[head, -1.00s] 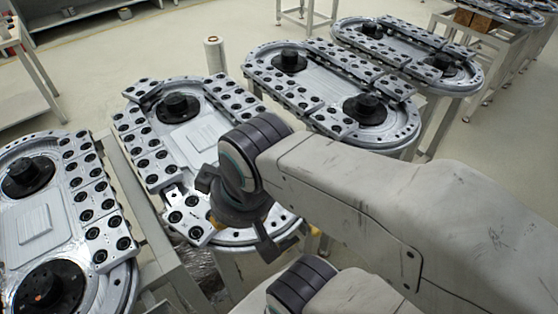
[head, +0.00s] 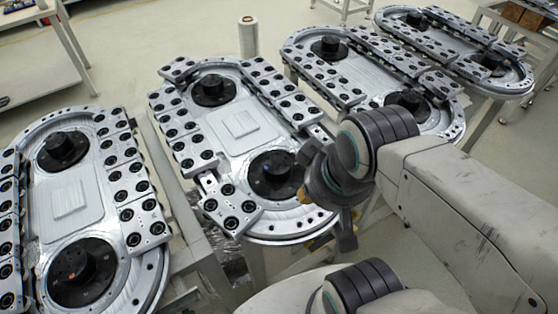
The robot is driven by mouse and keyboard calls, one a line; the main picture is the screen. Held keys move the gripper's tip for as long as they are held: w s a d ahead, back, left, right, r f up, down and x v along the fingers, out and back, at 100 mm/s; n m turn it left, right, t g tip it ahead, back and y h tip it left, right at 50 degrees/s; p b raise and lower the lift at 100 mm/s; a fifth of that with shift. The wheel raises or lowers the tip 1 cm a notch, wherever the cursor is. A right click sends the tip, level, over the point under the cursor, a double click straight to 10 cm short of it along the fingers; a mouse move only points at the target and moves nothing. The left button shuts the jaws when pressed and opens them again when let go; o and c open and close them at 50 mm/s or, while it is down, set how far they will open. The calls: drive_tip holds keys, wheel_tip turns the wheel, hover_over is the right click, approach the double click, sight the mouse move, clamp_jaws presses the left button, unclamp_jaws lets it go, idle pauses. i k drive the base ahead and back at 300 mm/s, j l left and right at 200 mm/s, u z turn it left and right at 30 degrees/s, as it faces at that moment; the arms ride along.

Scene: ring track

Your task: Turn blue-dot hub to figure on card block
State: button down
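The near black hub (head: 276,172) of the middle ring track (head: 215,120) shows just left of my gripper, with a faint bluish spot on its top. The far hub (head: 213,88) of this track shows no clear dot. The left track's near hub (head: 76,265) has a small orange dot. My gripper (head: 328,200) hangs over the near right end of the middle track, its fingers spread and nothing seen between them. It looks apart from the hub. I cannot make out a card block with a figure.
A left track (head: 68,195) and two tracks further right (head: 365,75) (head: 455,50) stand on metal frames. Block carriages line their edges; one block group (head: 230,205) sits tilted at the middle track's near end. A pale roll (head: 248,38) stands behind. Floor is open at the back.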

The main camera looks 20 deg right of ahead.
sight(277, 166)
drive_tip(key=j+u, duration=0.25)
drive_tip(key=u, duration=0.25)
drive_tip(key=j+u, duration=0.3)
drive_tip(key=u, duration=0.2)
drive_tip(key=i+j+u, duration=0.1)
drive_tip(key=u, duration=0.35)
drive_tip(key=i+j+u, duration=0.1)
drive_tip(key=j+u, duration=0.25)
drive_tip(key=u, duration=0.15)
drive_tip(key=i+j+u, duration=0.15)
drive_tip(key=u, duration=0.35)
drive_tip(key=i+j+u, duration=0.1)
drive_tip(key=u, duration=0.4)
drive_tip(key=i+u, duration=0.25)
drive_tip(key=u, duration=0.25)
